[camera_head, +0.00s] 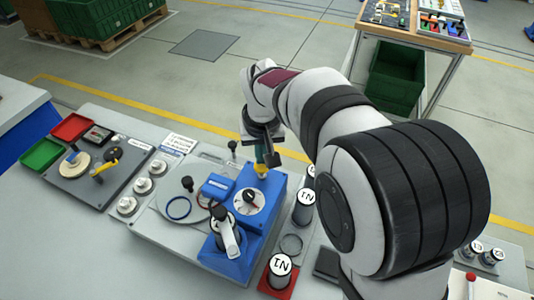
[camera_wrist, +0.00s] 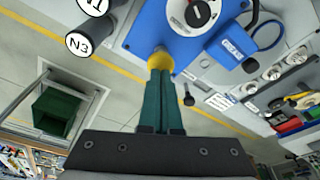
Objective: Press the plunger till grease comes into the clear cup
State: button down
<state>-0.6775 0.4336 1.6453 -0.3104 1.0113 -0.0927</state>
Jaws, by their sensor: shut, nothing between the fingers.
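The blue pump block (camera_head: 255,205) stands on a grey plate and carries a white dial with a black knob (camera_head: 249,197). The yellow plunger (camera_head: 261,170) is at its far edge; it also shows in the wrist view (camera_wrist: 160,60). My gripper (camera_head: 262,157) is shut and empty, its green fingers together. In the wrist view the fingertips (camera_wrist: 160,72) meet the yellow plunger's head; I cannot tell how hard they press.
Cylinder N1 (camera_head: 280,268) stands on a red pad, with other dark cylinders (camera_head: 303,203) close to my arm. Red (camera_head: 72,127) and green (camera_head: 42,154) trays lie far left.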

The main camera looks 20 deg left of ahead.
jog(key=shift+f, duration=1.4)
jog(key=shift+r, duration=3.45)
jog(key=shift+d, duration=0.1)
